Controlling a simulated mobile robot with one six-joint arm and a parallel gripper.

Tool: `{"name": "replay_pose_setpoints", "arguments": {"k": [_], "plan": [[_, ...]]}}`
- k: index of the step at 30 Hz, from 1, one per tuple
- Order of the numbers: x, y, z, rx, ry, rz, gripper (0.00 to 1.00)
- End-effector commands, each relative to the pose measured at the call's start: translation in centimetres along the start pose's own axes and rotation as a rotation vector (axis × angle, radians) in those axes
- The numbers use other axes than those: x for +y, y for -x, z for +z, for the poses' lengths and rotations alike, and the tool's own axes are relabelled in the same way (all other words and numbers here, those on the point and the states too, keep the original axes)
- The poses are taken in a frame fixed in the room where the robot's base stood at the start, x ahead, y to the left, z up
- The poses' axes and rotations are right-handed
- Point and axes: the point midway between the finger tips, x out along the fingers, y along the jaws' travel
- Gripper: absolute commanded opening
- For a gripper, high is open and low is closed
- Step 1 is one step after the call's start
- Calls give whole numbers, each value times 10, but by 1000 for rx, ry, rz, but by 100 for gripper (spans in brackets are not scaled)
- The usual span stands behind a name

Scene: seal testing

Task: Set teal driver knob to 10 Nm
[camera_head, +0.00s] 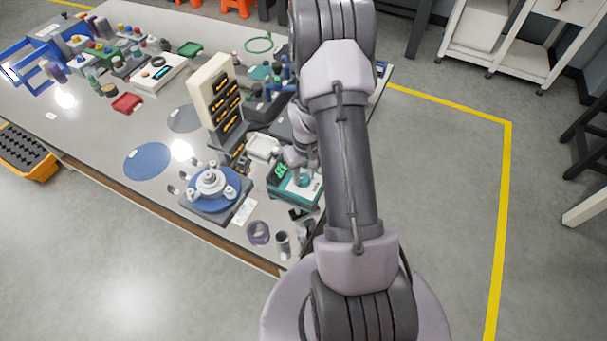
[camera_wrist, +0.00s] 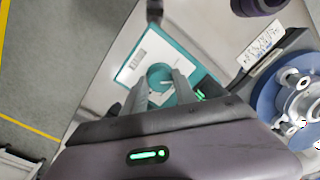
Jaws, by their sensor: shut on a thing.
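The teal driver box (camera_head: 290,201) sits near the right front corner of the workbench, with a white top panel and a green lit display (camera_head: 279,170). Its readout is too small to read. In the wrist view the box (camera_wrist: 190,55) shows a white label panel and the round teal knob (camera_wrist: 160,73) with a pale pointer mark. My gripper (camera_wrist: 162,82) is over the box, its two grey fingers on either side of the knob and shut on it. In the head view my gripper (camera_head: 301,163) partly hides the knob and the box's far side.
A round blue fixture (camera_head: 211,191) with a grey flange stands left of the box. A beige rack with black-and-yellow tools (camera_head: 214,94) stands behind it. A purple ring (camera_head: 258,232) and a grey cup (camera_head: 283,243) stand near the bench's front edge.

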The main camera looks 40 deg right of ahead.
Motion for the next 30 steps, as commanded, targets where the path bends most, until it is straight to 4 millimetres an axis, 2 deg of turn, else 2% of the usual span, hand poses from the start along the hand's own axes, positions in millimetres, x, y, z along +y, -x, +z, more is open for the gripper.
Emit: {"name": "replay_pose_setpoints", "arguments": {"k": [8, 30], "plan": [[0, -1, 0, 4, -80, -1, 0], [0, 0, 0, 27, -599, -1, 0]]}}
